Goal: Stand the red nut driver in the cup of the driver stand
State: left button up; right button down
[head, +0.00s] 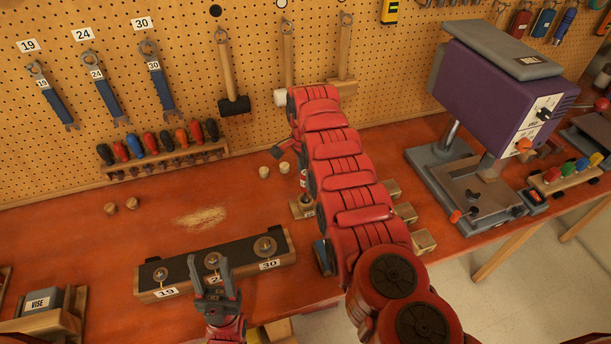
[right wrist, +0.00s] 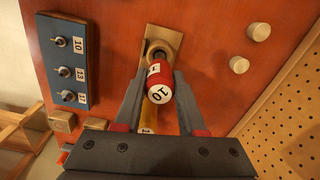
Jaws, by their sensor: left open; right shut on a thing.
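The red nut driver (right wrist: 159,84) has a white end cap marked 10. My right gripper (right wrist: 160,80) is shut on its handle in the right wrist view. A sliver of the driver shows beside my red right arm in the head view (head: 303,180). The wooden driver stand (right wrist: 166,40) has a dark cup (right wrist: 157,51). The driver's dark lower end points at the cup and overlaps it; I cannot tell how deep it is. The stand also shows in the head view (head: 301,207), partly hidden by my arm. My left gripper (head: 210,264) is open and empty over the black bolt rail.
The bolt rail (head: 177,272) marked 19, 24 and 30 lies at the front. A blue block (right wrist: 64,62) with bolts 10, 13 and 17 is near the stand. Wooden pegs (right wrist: 258,32) stand nearby. A purple drill press (head: 490,90) fills the right.

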jog(key=shift+f+b, duration=0.3)
jog(key=shift+f, duration=0.25)
jog(key=shift+c, duration=2.1)
grip_release()
jog(key=shift+r, duration=0.15)
jog(key=shift+r+p, duration=0.7)
jog(key=shift+r, duration=0.6)
notch_tip(320, 180, up, 2)
jog(key=shift+r, duration=0.1)
notch_tip(320, 180, up, 2)
jog(key=shift+r, duration=1.45)
